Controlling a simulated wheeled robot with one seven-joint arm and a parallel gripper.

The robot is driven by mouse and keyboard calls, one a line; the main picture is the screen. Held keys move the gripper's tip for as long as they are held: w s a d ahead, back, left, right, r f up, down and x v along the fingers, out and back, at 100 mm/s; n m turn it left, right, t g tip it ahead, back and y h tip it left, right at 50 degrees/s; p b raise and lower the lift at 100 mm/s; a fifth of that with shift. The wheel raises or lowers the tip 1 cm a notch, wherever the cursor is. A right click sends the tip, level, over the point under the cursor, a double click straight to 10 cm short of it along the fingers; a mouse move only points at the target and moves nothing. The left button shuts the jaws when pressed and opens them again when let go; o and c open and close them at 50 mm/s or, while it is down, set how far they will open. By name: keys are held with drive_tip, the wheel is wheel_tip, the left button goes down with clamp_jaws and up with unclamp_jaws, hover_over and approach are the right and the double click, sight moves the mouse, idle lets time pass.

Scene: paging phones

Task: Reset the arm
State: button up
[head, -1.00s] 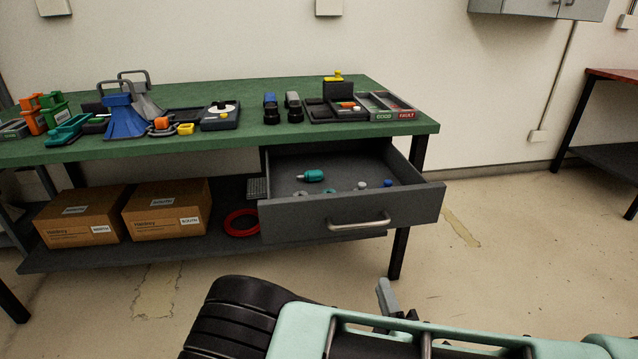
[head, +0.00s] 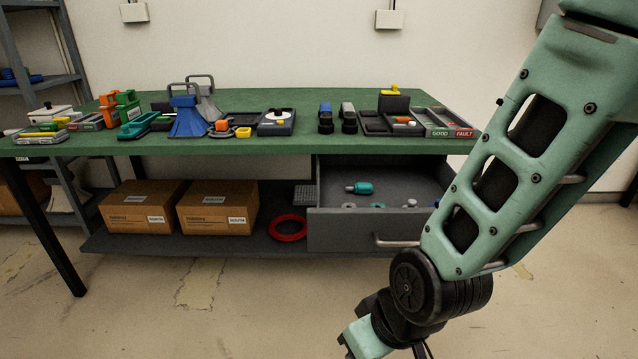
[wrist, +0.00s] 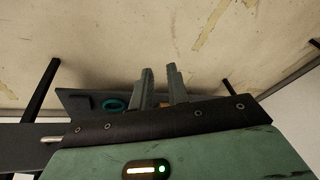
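My arm (head: 535,150) fills the right of the head view, bending at a black joint and running out of the bottom edge. My gripper is outside the head view. In the wrist view the two grey fingers of my gripper (wrist: 160,84) stand apart with a gap between them, and nothing is held there. The pulled-out grey drawer (head: 345,228) under the green bench is partly hidden behind my arm. A teal bulb-like item (head: 361,188) and several small pieces lie in it.
The green bench (head: 300,143) carries tools, trays and blue funnel-like parts. Two cardboard boxes (head: 140,220) and a red ring (head: 288,228) are on the lower shelf. The floor (head: 230,310) in front is clear. A grey shelf rack (head: 30,75) stands at the left.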

drive_tip(key=s+d+r+n+g+h, duration=0.1)
drive_tip(key=s+d+r+g+h, duration=0.1)
drive_tip(key=s+d+r, duration=0.75)
wheel_tip(320, 180, up, 20)
drive_tip(key=w+a+p, duration=0.1)
drive_tip(key=a+p, duration=0.1)
drive_tip(key=p, duration=1.7)
drive_tip(key=shift+w, duration=0.35)
